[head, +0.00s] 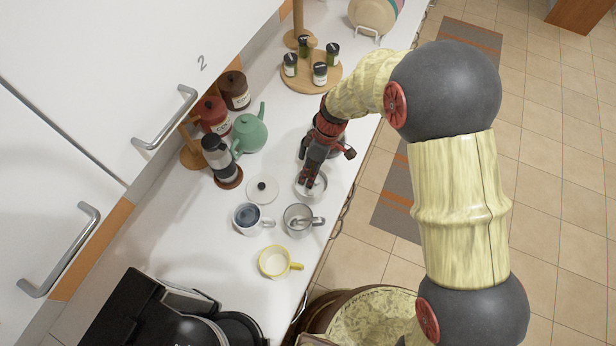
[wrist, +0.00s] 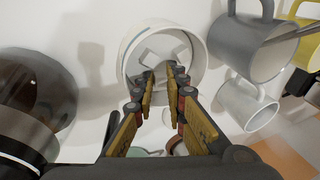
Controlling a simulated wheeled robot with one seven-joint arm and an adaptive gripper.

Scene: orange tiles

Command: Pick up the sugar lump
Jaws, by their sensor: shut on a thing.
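The sugar bowl (head: 322,194) is a small white round bowl on the white counter. In the wrist view the bowl (wrist: 126,60) shows a thin dark band and pale sugar lumps (wrist: 175,48) inside. My gripper (head: 308,185) points down into the bowl. In the wrist view my gripper's fingertips (wrist: 164,76) are close together over the bowl's near half, shut on a sugar lump. The held lump is mostly hidden between the fingers.
A French press (head: 219,160) and green teapot (head: 250,133) stand left. Spice jars (head: 319,72) stand behind.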

